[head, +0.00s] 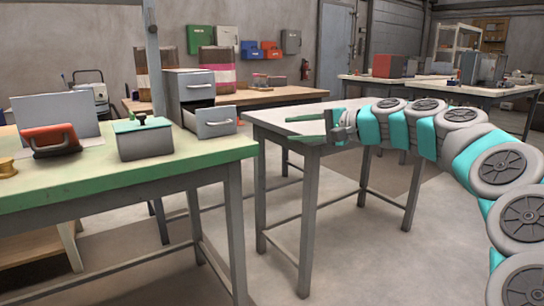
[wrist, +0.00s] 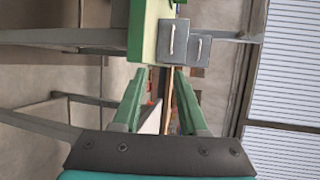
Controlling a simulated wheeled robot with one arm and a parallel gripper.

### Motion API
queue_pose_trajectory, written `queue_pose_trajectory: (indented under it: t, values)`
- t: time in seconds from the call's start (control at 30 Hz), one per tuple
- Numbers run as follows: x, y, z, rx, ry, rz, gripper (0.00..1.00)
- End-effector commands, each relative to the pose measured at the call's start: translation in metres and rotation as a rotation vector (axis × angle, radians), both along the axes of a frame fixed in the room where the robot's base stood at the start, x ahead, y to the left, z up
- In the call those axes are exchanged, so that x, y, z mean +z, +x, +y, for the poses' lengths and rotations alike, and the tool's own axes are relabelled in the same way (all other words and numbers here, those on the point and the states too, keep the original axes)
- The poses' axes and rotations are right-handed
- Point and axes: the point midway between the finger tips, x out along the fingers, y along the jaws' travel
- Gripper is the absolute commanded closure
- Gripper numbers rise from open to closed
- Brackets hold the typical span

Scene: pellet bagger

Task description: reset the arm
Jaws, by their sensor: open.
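My gripper (head: 308,128) is at the end of my teal and grey arm, which reaches in from the right in the head view. It points left, over or in front of the small table. In the wrist view my gripper (wrist: 165,75) shows two green fingers spread apart with nothing between them. The grey drawer cabinet (head: 190,95) stands on the green-edged bench (head: 110,180), with its lower drawer (head: 215,122) pulled out. The drawer cabinet also shows sideways beyond the fingertips in the wrist view (wrist: 172,42).
On the bench are a grey box with a green lid (head: 143,138), an orange-red handled object (head: 50,140) and a yellow-brown round piece (head: 8,168). The small grey table (head: 275,120) stands right of the bench. Open floor (head: 380,260) lies in front.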

Motion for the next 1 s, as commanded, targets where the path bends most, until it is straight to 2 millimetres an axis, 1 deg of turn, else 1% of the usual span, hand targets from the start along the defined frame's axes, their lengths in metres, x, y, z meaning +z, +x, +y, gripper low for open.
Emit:
queue_pose_trajectory:
  t: [0.27, 0.37, 0.47, 0.57, 0.67, 0.77, 0.8, 0.83, 0.87, 0.9, 0.93, 1.0]
  values:
    - [-0.01, -0.032, 0.026, 0.07, -0.091, 0.0, 0.58]
    - [-0.016, -0.048, 0.037, 0.102, -0.136, 0.001, 0.58]
    - [-0.025, -0.069, 0.05, 0.143, -0.197, -0.001, 0.58]
    - [-0.039, -0.094, 0.061, 0.19, -0.269, 0.005, 0.58]
    - [-0.055, -0.124, 0.071, 0.241, -0.36, 0.007, 0.58]
    - [-0.083, -0.163, 0.078, 0.305, -0.481, 0.022, 0.58]
    - [-0.098, -0.182, 0.079, 0.335, -0.541, 0.032, 0.58]
    - [-0.109, -0.198, 0.078, 0.357, -0.59, 0.039, 0.58]
    - [-0.121, -0.213, 0.075, 0.379, -0.639, 0.051, 0.58]
    - [-0.14, -0.234, 0.07, 0.409, -0.707, 0.068, 0.58]
    - [-0.151, -0.249, 0.065, 0.429, -0.755, 0.08, 0.58]
    - [-0.182, -0.285, 0.048, 0.475, -0.866, 0.123, 0.58]
